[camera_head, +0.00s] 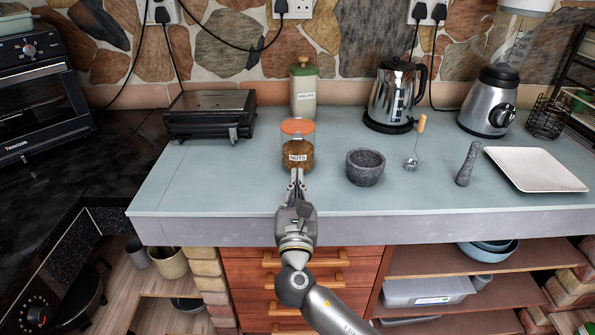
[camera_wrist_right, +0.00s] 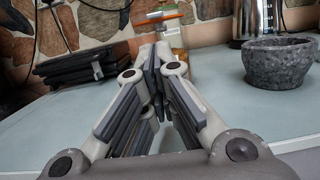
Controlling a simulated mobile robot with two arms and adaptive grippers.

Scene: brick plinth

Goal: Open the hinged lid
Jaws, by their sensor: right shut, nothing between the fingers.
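A clear jar labelled NUTS (camera_head: 297,158) stands on the counter, with brown contents and an orange lid (camera_head: 298,127) at its top. In the right wrist view the orange lid (camera_wrist_right: 158,20) shows nearly edge-on beyond my fingers; whether it is slightly raised I cannot tell. My right gripper (camera_head: 297,174) is shut and empty, its fingertips low at the jar's near side. Contact with the jar is unclear. The right fingertips (camera_wrist_right: 157,62) hide much of the jar in the wrist view. My left gripper is not in view.
A stone mortar (camera_head: 365,167) stands right of the jar, a green-lidded canister (camera_head: 303,90) behind it. A dark grill (camera_head: 210,112) is at the back left. A kettle (camera_head: 392,95) is behind right. The counter (camera_head: 215,185) is clear at front left.

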